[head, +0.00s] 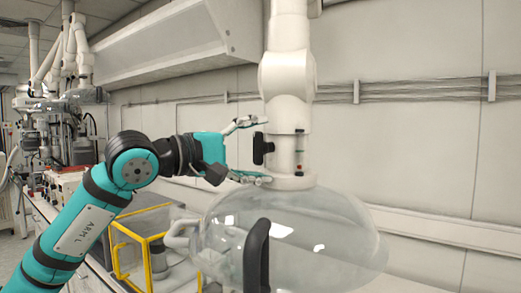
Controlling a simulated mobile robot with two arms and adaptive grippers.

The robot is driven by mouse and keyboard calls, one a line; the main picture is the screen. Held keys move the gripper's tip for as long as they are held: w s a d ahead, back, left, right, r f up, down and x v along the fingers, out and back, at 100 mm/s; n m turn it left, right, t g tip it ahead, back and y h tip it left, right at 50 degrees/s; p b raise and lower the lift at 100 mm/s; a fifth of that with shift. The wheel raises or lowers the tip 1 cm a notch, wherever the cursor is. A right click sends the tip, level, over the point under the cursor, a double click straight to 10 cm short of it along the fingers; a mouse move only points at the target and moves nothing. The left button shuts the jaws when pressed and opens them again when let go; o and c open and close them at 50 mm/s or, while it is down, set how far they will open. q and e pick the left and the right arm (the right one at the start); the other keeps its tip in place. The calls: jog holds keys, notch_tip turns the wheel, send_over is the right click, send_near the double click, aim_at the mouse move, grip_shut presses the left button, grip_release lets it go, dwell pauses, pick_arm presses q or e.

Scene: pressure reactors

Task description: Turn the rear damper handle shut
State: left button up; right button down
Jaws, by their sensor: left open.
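The damper handle (262,149) is a small black piece on the left side of the white vertical duct (288,155), above a clear dome hood. My left gripper (262,150) reaches in from the left and is open. One finger is above the handle and the other below it, close to the duct collar. The handle stands between the fingertips, and I see a gap above and below it. Whether the fingers are level with it in depth is hard to tell. My right gripper is not in view.
The clear dome (330,235) hangs just below the gripper, with a larger black handle (257,255) at its front. A yellow-framed clear box (150,240) stands below my left arm. Bench equipment (60,130) fills the far left. The wall at right has pipes (420,88).

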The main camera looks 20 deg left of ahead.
pick_arm(q)
jog(key=v, duration=1.1)
